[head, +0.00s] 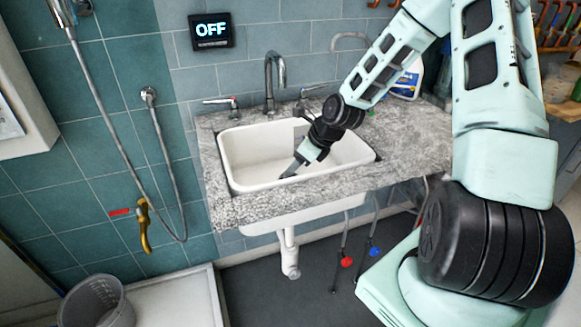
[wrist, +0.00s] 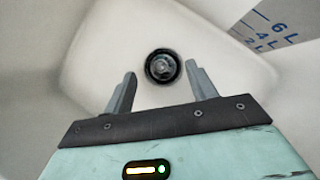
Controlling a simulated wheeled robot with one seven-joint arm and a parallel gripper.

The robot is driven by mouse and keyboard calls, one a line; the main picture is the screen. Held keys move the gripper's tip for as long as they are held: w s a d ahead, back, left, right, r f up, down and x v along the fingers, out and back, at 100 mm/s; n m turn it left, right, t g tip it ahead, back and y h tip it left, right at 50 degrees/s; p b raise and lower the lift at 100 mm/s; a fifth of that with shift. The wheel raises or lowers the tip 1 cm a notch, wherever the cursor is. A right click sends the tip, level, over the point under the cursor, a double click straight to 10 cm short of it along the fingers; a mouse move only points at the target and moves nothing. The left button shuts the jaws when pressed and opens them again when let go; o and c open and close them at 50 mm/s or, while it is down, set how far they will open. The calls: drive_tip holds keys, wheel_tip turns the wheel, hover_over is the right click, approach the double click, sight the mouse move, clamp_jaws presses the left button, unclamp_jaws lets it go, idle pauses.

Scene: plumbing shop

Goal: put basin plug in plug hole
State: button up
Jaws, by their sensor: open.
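The white basin (head: 250,150) is set in a grey speckled stone counter. My gripper (head: 291,168) reaches down into it from the right. In the wrist view my gripper (wrist: 160,80) is open, its two grey fingers apart with nothing between them. A dark round ring with a grey, shiny middle, at the plug hole (wrist: 163,66), lies on the basin floor just beyond the fingertips, centred between them. I cannot tell whether the middle is the basin plug or the bare drain. No separate plug shows in either view. The hole is hidden in the head view.
A curved tap (head: 270,80) stands behind the basin with levers beside it. Litre marks (wrist: 265,27) show on the basin wall. A spray bottle (head: 408,82) stands at the counter's back right. The wall display (head: 211,31) reads OFF.

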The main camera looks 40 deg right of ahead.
drive_tip(key=p+v, duration=0.1)
drive_tip(key=v, duration=0.6)
drive_tip(key=shift+r, duration=0.3)
drive_tip(key=shift+s+d+p, duration=0.15)
drive_tip(key=shift+p, duration=0.15)
